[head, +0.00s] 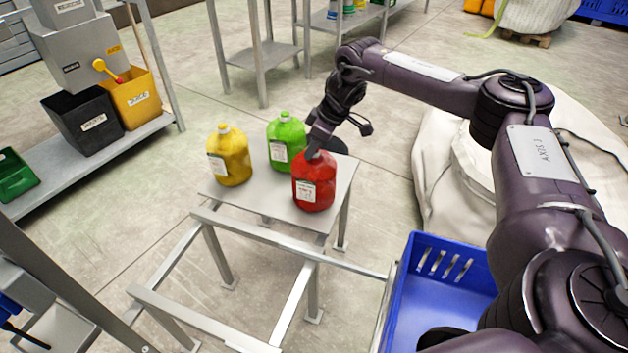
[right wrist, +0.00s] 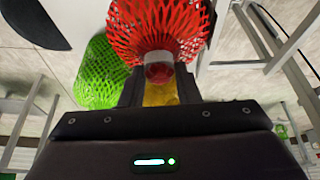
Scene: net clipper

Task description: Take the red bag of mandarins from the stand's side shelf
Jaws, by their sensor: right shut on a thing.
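The red bag of mandarins (head: 314,184) is upright on the grey side shelf (head: 258,200) of the stand, at its right front corner. A white label shows on its front. My right gripper (head: 317,148) comes down from above and is shut on the neck of the red bag. The right wrist view shows the red net (right wrist: 160,28) with its neck (right wrist: 159,73) between the fingers. Whether the bag's base touches the shelf is hard to tell. My left gripper is not in view.
A green bag (head: 287,138) stands just behind the red one, and a yellow bag (head: 229,156) stands at the shelf's left. A blue crate (head: 428,290) is at the lower right. A large white sack (head: 440,165) stands right of the shelf. Metal frame bars (head: 240,228) run in front.

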